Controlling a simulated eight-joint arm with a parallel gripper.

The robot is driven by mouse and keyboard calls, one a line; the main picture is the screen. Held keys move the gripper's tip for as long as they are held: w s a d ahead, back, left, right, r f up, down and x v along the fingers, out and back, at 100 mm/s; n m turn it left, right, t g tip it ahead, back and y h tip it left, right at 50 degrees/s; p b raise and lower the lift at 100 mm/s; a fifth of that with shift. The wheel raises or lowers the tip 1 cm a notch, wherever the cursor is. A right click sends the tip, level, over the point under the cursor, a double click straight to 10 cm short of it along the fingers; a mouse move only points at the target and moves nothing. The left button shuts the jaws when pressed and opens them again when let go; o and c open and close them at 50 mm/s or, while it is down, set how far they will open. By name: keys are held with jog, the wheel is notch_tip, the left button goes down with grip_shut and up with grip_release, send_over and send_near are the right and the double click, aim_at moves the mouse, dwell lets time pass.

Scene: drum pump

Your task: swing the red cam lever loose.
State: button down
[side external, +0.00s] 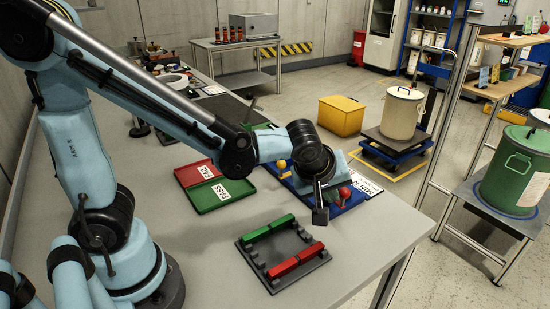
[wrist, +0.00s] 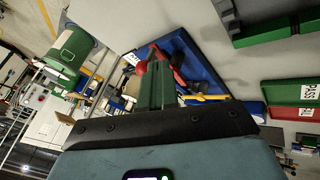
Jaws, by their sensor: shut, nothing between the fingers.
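A blue tray (side external: 350,208) lies on the grey bench, and in the wrist view the blue tray (wrist: 205,72) fills the upper middle. A red ball-ended part (side external: 345,193) shows in it, just right of my gripper. In the wrist view a red ball (wrist: 141,67) and a longer red piece (wrist: 168,58) show beyond the fingers; I cannot tell which is the cam lever. My gripper (side external: 320,214) is shut and empty, pointing down at the tray's near side. Its fingers (wrist: 158,84) hide part of the tray's contents in the wrist view.
A dark frame (side external: 290,265) with green and red bars lies in front of the tray. Red and green FAIL/PASS bins (side external: 215,190) lie left. A yellow knob (side external: 281,165) stands at the tray's left. The bench is clear around the frame; its right edge is close.

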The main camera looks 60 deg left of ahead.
jog(key=s+v, duration=0.1)
jog(key=v, duration=1)
jog(key=shift+s+d, duration=0.2)
jog(key=shift+s, duration=0.05)
jog(key=shift+f, duration=0.15)
jog(key=shift+a, duration=0.1)
jog(key=s+a+f+m+h, duration=0.1)
jog(key=a+f+m, duration=0.3)
jog(key=a+m, duration=0.4)
jog(key=shift+s+a+f+m+t+h, duration=0.25)
jog(key=shift+s+m+h, duration=0.2)
jog(key=shift+m, duration=1.65)
